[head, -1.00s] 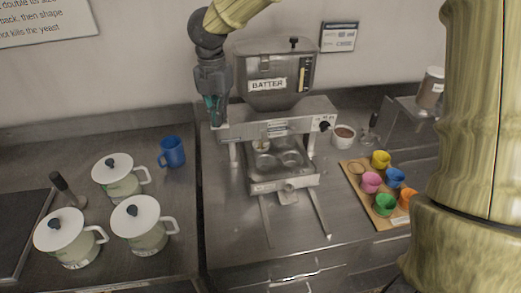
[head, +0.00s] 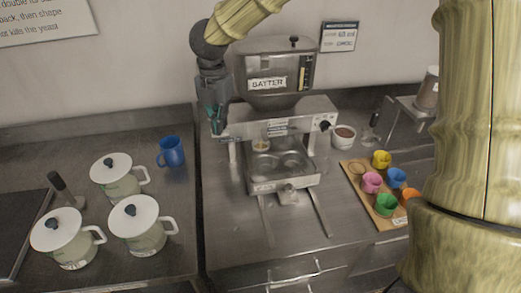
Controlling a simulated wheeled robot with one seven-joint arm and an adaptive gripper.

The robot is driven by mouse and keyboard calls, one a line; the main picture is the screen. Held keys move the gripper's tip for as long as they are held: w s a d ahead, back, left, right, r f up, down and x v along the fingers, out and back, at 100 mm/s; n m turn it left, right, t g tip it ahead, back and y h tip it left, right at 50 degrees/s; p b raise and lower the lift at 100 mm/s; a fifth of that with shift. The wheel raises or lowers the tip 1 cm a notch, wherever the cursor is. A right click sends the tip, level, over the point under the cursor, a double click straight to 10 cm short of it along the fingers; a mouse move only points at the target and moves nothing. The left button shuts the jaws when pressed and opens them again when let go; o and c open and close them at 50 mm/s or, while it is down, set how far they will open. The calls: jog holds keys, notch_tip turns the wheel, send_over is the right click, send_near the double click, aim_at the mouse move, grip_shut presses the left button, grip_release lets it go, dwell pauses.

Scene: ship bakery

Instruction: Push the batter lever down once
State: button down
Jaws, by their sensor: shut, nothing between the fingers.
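The batter machine (head: 292,122) stands against the back wall, with a metal hopper labelled BATTER (head: 267,84) on top. My gripper (head: 217,128) points down at the left end of the machine's body, close beside the hopper. Its fingers are shut with nothing seen between them. I cannot make out the batter lever; the gripper and wrist cover the machine's left end. Whether the fingers touch anything there is unclear. A dark knob (head: 325,125) is on the machine's right front.
A blue mug (head: 170,151) and several white-lidded pots (head: 138,222) stand on the left counter. On the right are a wooden board (head: 384,222) with coloured cups and a bowl of brown contents (head: 344,137). Two rails (head: 320,212) extend before the machine; counter beside them is clear.

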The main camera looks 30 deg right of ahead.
jog(key=shift+f, duration=0.9)
jog(key=shift+r, duration=0.1)
jog(key=shift+r+p, duration=2.95)
jog(key=shift+r, duration=0.95)
jog(key=shift+r+p, duration=2.6)
jog(key=shift+r, duration=0.4)
